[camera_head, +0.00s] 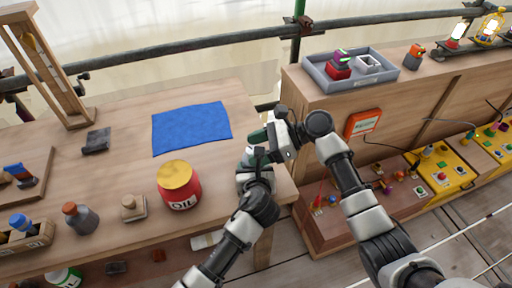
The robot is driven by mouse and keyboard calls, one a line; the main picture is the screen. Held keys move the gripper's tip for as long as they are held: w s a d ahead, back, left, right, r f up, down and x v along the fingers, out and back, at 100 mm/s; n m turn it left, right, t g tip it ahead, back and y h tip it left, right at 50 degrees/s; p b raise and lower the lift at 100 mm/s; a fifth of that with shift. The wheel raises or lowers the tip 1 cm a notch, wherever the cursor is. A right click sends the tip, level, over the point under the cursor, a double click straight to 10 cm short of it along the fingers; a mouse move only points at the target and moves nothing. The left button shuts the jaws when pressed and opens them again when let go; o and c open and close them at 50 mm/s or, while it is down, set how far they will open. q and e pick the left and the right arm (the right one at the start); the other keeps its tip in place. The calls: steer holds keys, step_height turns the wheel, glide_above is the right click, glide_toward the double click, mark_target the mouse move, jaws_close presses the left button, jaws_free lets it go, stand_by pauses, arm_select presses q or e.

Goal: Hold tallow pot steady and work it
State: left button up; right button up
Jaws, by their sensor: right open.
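A round red pot (180,186) with a yellow top and the word OIL stands upright on the left wooden bench. I cannot tell whether it is the tallow pot; no pot bears that name. My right gripper (258,148) is open above the bench's right edge, pointing left, apart from the red pot. My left gripper (250,163) is just below it, close to or touching it, to the right of the red pot. Its fingers are mostly hidden, so its state is unclear. A small dark green piece shows at the grippers; I cannot tell what it is.
A blue cloth (191,127) lies behind the red pot. A grey bottle (81,218), a small wooden block (132,208) and a dark block (97,141) stand around it. A grey tray (346,83) is on the right bench. Bare bench lies right of the pot.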

steer(key=shift+a+f, duration=0.1)
steer(key=shift+a, duration=0.05)
steer(key=shift+c, duration=0.4)
steer(key=c, duration=0.9)
steer(key=shift+o, duration=0.2)
steer(key=n+g, duration=0.1)
steer(key=g, duration=0.1)
steer(key=n+g+h, duration=0.1)
steer(key=n+g, duration=0.2)
steer(key=n, duration=0.1)
steer(key=shift+w+g+h, duration=0.25)
steer(key=shift+g+h, duration=0.15)
steer(key=shift+a+n+g+h, duration=0.1)
steer(key=shift+n+g+h, duration=0.6)
steer(key=shift+n+g, duration=0.4)
steer(key=shift+a+f+n+g+h, duration=0.1)
steer(key=shift+a+n+g+h, duration=0.15)
steer(key=shift+n+g+h, duration=0.4)
steer(key=shift+n, duration=0.35)
steer(key=shift+d+g, duration=0.1)
steer(key=shift+g, duration=0.15)
